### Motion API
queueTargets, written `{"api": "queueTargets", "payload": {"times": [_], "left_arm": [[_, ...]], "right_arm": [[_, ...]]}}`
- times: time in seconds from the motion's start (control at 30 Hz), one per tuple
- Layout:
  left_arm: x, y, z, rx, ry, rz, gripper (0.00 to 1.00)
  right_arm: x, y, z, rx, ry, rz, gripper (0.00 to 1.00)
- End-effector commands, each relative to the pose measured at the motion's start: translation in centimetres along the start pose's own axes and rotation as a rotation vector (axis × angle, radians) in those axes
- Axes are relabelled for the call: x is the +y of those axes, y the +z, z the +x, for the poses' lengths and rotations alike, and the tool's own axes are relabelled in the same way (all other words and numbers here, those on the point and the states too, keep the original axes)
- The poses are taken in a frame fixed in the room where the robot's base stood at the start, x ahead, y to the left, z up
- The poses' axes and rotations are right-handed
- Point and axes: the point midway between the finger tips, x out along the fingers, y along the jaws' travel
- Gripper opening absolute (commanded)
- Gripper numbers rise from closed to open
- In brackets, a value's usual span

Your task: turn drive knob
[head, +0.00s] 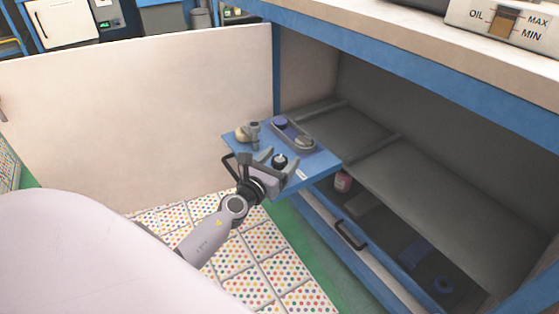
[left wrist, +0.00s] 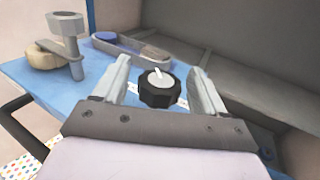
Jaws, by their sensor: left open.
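The drive knob is a black ribbed knob (left wrist: 160,88) with a pale pointer on its top. My left gripper (head: 273,160) is open, with one finger on each side of the knob. In the left wrist view the left gripper (left wrist: 160,82) shows a gap between the knob and both fingers; whether the fingers reach down to the knob's height I cannot tell. My right gripper is not in view.
A grey metal post on a tan base (head: 247,132) stands at the shelf's left. A grey tray (head: 294,132) with a blue item lies behind the knob. A black handle (head: 350,234) sticks out below. The cabinet's upper space (head: 430,180) is empty.

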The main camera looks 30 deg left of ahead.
Motion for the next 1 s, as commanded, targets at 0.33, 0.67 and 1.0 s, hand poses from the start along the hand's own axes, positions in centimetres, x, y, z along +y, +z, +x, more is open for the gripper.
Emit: {"api": "queueTargets", "payload": {"times": [0.33, 0.67, 1.0], "left_arm": [[0.0, 0.0, 0.0, 0.0, 0.002, -0.001, 0.2], [-0.1, 0.3, 0.0, 0.001, 0.173, -0.006, 0.2], [0.0, 0.0, -0.1, 0.001, 0.275, -0.001, 0.2]], "right_arm": [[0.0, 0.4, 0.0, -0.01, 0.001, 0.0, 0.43], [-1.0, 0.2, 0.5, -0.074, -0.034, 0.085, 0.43], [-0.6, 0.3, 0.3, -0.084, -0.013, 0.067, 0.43]]}}
